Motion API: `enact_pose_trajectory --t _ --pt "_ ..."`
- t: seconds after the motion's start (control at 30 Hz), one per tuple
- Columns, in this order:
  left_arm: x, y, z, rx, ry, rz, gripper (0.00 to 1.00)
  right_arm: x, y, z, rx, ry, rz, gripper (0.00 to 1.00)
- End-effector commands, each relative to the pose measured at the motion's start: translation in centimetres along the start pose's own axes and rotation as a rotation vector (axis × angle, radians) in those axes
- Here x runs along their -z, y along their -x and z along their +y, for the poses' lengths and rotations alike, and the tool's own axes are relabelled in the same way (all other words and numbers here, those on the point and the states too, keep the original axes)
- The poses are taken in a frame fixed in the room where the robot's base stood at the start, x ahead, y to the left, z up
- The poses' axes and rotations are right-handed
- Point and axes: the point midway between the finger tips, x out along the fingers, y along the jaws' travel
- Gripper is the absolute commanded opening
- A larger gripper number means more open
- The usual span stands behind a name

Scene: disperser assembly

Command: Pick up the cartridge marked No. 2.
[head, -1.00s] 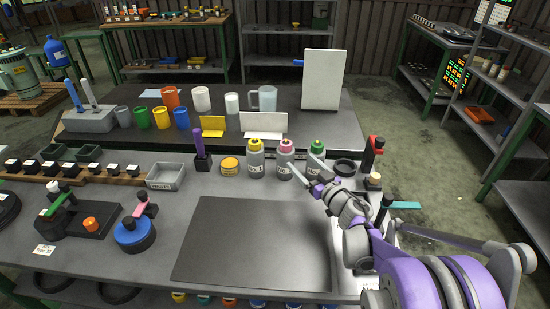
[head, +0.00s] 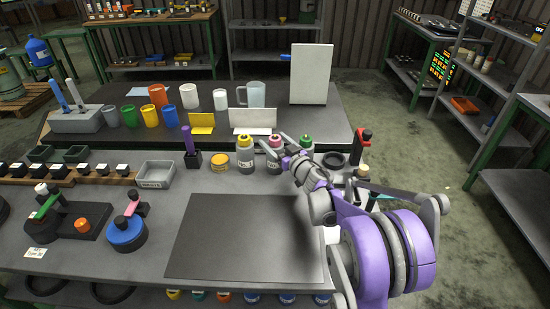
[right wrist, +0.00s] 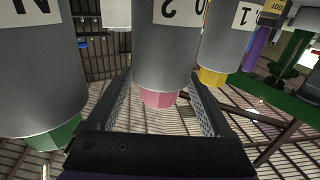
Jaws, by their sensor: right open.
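The cartridge marked 2 is grey with a pink cap and stands in the middle of a row of three; its top shows in the head view (head: 274,141) and its body fills the middle of the right wrist view (right wrist: 166,45), upside down. My right gripper (head: 284,149) is open at this cartridge. In the right wrist view the two fingers (right wrist: 160,88) stand on either side of the cartridge near its pink cap. Whether they touch it, I cannot tell. My left gripper is not in view.
A yellow-capped cartridge marked 1 (head: 246,157) and a green-capped cartridge (head: 307,142) stand close on either side. A yellow round tin (head: 219,161) is further left. A flat dark mat (head: 245,237) in front is clear. A dark ring (head: 334,161) lies right.

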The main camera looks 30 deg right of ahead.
Motion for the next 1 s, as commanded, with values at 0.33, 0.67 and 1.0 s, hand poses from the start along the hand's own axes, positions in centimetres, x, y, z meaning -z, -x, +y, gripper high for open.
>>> enact_pose_trajectory --t 0.33,0.67,1.0 --pt "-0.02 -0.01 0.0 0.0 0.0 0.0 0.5 -0.01 0.05 0.0 0.0 0.0 0.0 0.44" --pt "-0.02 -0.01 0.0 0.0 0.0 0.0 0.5 0.0 0.06 -0.01 0.0 0.0 0.0 0.0" --pt "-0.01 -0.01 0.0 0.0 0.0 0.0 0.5 0.0 0.06 -0.01 0.0 0.0 0.0 0.0"
